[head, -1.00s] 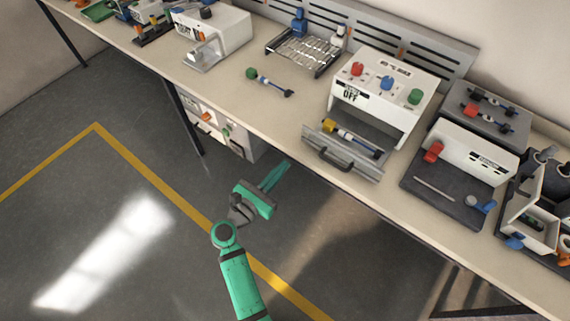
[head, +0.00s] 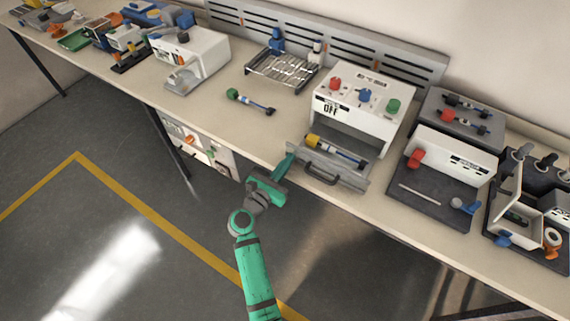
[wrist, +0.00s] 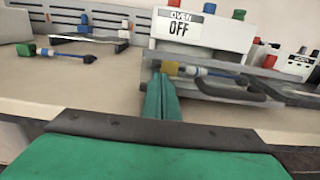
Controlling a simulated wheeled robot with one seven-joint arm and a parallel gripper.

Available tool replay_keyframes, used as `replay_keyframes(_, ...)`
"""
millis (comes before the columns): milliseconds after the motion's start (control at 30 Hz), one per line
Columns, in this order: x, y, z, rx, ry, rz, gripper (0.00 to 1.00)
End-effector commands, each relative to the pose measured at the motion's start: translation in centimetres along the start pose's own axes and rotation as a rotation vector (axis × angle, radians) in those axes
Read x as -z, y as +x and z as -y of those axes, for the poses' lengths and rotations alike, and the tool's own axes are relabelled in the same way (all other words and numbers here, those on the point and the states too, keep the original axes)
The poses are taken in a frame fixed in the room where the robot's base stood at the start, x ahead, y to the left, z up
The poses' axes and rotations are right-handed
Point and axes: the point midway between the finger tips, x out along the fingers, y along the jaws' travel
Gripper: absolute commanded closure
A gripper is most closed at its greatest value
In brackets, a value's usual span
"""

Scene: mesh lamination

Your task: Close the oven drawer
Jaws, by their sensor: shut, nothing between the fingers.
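The white oven (head: 360,107) stands on the bench, with red, blue and green knobs on top and a label reading OFF; it also shows in the wrist view (wrist: 215,32). Its grey drawer (head: 347,179) is pulled out at the front, with a dark handle (head: 322,176). A yellow-ended screwdriver-like tool (head: 335,150) lies in the drawer. My green gripper (head: 284,166) is shut and empty, at the drawer's left front corner. In the wrist view, its fingertips (wrist: 161,85) overlap the drawer's left end; I cannot tell whether they touch.
A green-ended tool (head: 250,102) lies on the bench (head: 215,120) left of the oven. A wire rack (head: 282,70) stands behind it. A dark tray unit with a red knob (head: 440,180) stands close to the oven's right. The floor in front is open.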

Motion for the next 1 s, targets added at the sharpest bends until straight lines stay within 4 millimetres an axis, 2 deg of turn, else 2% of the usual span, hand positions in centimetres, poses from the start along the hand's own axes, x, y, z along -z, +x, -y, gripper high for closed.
replay_keyframes(233, 0.0, 0.3, -0.1, 0.000, 0.000, 0.001, 1.00)
replay_keyframes(533, 0.0, 4.2, -0.2, -0.002, 0.000, 0.000, 1.00)
replay_keyframes(1000, 0.0, 3.5, -0.4, -0.005, -0.001, 0.000, 1.00)
